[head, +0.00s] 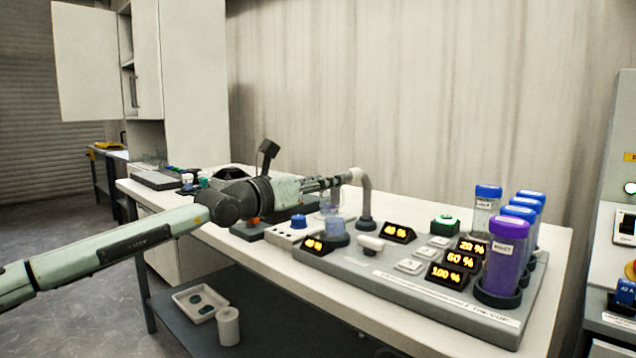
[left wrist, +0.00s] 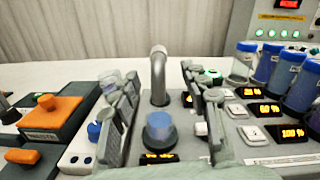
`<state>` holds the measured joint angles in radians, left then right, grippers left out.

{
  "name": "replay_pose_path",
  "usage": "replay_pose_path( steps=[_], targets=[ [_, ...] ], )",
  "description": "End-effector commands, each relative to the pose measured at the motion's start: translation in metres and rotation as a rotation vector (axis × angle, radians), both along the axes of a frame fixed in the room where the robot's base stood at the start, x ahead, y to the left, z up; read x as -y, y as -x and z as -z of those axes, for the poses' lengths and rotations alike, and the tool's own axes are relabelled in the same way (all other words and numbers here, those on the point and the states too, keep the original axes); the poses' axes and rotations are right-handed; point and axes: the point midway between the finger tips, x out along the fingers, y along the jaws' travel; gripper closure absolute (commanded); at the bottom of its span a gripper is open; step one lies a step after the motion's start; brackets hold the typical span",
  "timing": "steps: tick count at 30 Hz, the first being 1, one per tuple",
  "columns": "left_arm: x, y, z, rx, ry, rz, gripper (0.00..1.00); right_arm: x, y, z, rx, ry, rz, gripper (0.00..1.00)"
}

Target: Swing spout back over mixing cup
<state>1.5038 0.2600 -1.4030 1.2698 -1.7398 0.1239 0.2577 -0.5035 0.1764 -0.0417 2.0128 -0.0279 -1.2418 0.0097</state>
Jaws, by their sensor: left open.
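The spout (head: 367,200) is a grey bent pipe rising from a dark round base on the grey panel. Its upper end reaches left in the head view, close to my gripper's fingertips. In the left wrist view the spout (left wrist: 158,75) stands upright between and beyond the fingers. A clear, bluish cup (head: 335,228), seemingly the mixing cup, sits on the panel left of the spout base, below the fingers. My left gripper (head: 343,182) is open at spout-top height; its fingers (left wrist: 162,90) are spread with nothing visibly gripped. Contact with the spout cannot be told. My right gripper is out of view.
Lit percent displays (head: 461,259) and pale buttons fill the panel (head: 400,290). Several blue-capped cylinders, one purple (head: 503,255), stand at its right end. A white box with a blue knob (head: 299,221) is to the left. The white table's front strip (head: 270,255) is clear.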

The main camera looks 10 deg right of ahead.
Motion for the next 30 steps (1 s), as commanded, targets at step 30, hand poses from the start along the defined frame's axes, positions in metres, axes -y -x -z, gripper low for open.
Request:
replay_pose_path(
  steps=[30],
  targets=[
    [-0.062,0.039,0.05,-0.554,0.959,0.006,0.55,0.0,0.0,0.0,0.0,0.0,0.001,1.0]
  ],
)
